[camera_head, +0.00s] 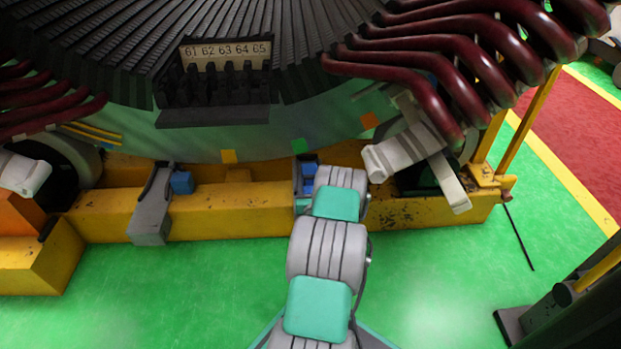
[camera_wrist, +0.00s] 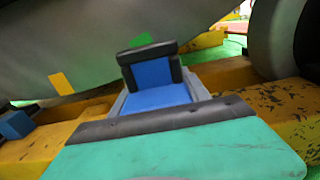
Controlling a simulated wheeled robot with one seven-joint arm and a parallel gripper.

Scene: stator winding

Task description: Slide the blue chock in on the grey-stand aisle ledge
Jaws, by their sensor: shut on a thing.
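My gripper (camera_wrist: 155,85) shows in the wrist view as two dark pads, one above and one below, with the blue chock (camera_wrist: 155,73) between them. Grey sides of a stand (camera_wrist: 196,86) show on both sides of the chock, on the yellow beam; how far the chock is seated on it cannot be told. In the head view a bit of blue chock (camera_head: 310,162) and a sliver of the grey stand (camera_head: 297,178) show beside my wrist, which hides the rest. A second blue block (camera_head: 181,183) sits on the yellow beam beside another grey stand (camera_head: 151,212).
The yellow beam (camera_head: 240,203) runs under the stator's grey-green body (camera_head: 190,139). Dark red coils (camera_head: 430,85) and a pale grey bracket (camera_head: 405,152) lie to the right.

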